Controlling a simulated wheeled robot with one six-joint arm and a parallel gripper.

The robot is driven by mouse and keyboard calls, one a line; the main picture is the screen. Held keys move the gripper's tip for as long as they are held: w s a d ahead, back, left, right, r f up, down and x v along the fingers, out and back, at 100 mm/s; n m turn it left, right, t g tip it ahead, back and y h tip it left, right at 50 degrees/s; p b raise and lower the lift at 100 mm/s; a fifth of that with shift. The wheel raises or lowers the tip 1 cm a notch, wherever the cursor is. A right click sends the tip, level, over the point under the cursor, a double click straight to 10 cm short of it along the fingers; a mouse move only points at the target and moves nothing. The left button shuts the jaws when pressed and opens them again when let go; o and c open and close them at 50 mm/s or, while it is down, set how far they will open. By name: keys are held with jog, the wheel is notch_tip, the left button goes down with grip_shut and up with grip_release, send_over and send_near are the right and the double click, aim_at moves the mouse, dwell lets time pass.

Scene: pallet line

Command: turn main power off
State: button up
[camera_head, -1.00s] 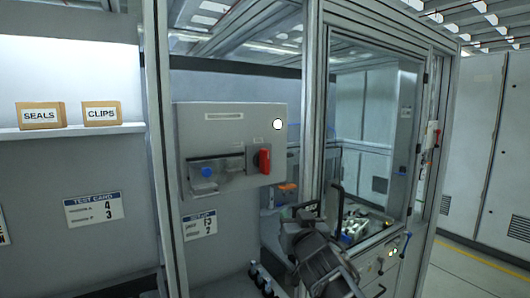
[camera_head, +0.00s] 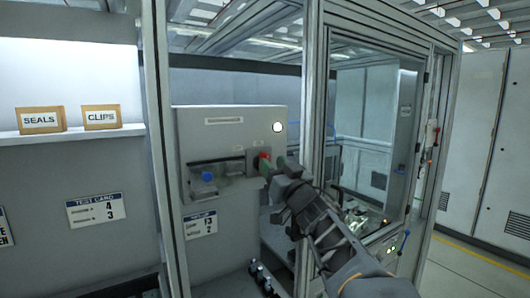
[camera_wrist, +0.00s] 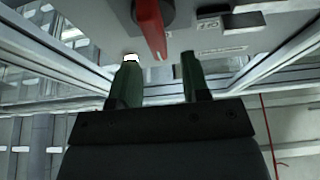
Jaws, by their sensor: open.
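The red power switch handle (camera_head: 263,156) is on the right part of a grey control panel (camera_head: 238,142). In the wrist view the red handle (camera_wrist: 150,25) hangs from a dark round base, its end near the gap between my fingertips. My gripper (camera_head: 273,166) is at the handle from the right and covers part of it. In the wrist view my gripper (camera_wrist: 160,62) is open, with a green finger on each side. I cannot tell whether either finger touches the handle.
A blue knob (camera_head: 207,176) sits on the panel's left, and a white round lamp (camera_head: 278,127) is above the switch. A metal frame post (camera_head: 312,90) stands close right of the panel. A shelf (camera_head: 90,131) with two labelled boxes is at the left.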

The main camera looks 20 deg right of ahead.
aim_at(265, 153)
jog(key=shift+p+x, duration=0.5)
jog(key=shift+x, duration=1.8)
jog(key=shift+f, duration=0.2)
grip_shut()
